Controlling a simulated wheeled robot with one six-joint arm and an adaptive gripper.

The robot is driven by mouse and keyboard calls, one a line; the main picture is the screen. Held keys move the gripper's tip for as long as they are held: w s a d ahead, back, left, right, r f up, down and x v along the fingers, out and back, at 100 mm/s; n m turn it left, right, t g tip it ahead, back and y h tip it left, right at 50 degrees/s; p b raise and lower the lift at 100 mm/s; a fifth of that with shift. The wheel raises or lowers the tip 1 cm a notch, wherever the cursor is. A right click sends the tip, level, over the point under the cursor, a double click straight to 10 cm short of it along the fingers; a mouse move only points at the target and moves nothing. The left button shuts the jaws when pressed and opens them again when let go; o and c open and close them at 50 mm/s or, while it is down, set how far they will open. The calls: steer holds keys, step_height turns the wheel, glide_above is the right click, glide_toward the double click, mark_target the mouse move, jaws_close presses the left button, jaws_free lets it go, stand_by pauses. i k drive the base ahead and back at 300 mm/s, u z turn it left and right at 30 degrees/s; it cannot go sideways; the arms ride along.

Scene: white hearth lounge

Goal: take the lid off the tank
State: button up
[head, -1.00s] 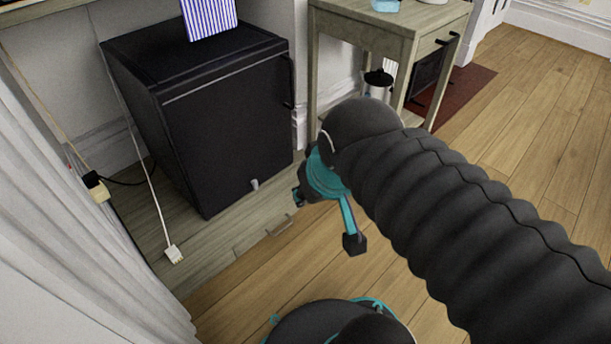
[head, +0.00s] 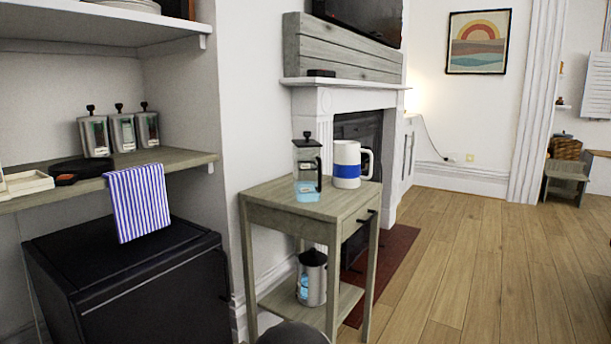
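No thing in view is plainly marked as the tank. A clear vessel (head: 307,178) with a black lid (head: 307,143), a knob and a dark handle stands upright on the small side table (head: 270,196); light blue shows at its base. On the table's lower shelf stands a metal canister (head: 314,284) with a dark lid (head: 313,257). All these lids appear to be on. My gripper is not in view; a dark rounded part of mine shows at the bottom edge.
A white mug with a blue band (head: 346,168) stands right beside the clear vessel. A black cabinet (head: 150,300) is at lower left, under the shelf with a striped cloth (head: 138,203). A fireplace is behind the table. The wooden floor (head: 470,270) at right is clear.

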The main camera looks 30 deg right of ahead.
mark_target(308, 143)
steer(key=z, duration=0.65)
steer(key=i, duration=0.8)
steer(key=z, duration=0.55)
